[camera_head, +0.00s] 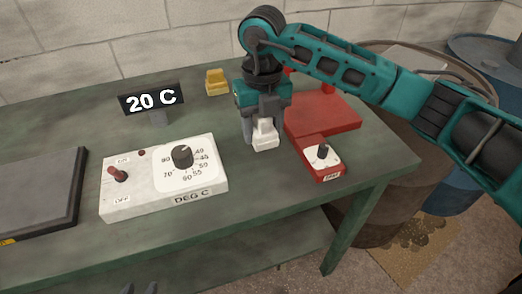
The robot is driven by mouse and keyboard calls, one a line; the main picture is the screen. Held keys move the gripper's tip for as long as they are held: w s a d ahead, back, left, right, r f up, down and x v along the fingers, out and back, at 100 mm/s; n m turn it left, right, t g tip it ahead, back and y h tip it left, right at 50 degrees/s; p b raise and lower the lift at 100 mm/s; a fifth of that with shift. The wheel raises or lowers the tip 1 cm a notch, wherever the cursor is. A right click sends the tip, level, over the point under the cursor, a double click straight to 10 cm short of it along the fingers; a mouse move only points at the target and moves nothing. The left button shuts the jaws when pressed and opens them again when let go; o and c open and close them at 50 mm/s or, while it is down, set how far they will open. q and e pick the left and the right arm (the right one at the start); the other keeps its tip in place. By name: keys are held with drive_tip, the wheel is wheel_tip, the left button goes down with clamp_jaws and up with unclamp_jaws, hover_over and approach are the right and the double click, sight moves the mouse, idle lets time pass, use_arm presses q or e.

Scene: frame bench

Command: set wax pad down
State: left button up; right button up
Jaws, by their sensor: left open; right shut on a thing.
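My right gripper (264,118) points down over the bench, shut on a small white block with a raised grip, apparently the wax pad (265,140). The pad is upright, between the white control box and the red unit. I cannot tell whether its underside touches the bench. A yellow block (216,83) of similar shape stands further back on the bench. The tips of my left gripper (139,288) show at the bottom edge, open and empty, low in front of the bench.
The white control box (140,199) has a dial and a red switch. A display (151,99) behind it reads 20 C. A dark plate (38,190) lies at left. A red plate (335,117) and small red knob box (322,158) stand at right. Barrels (475,55) stand beyond the bench.

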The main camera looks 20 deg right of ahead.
sight(262, 163)
wheel_tip(262, 163, down, 8)
drive_tip(key=shift+r, duration=0.25)
drive_tip(key=o, duration=1.1)
drive_tip(key=shift+f, duration=0.1)
drive_tip(key=shift+c, duration=0.2)
drive_tip(key=shift+r, duration=0.35)
wheel_tip(262, 163, up, 12)
drive_tip(key=shift+f, duration=0.15)
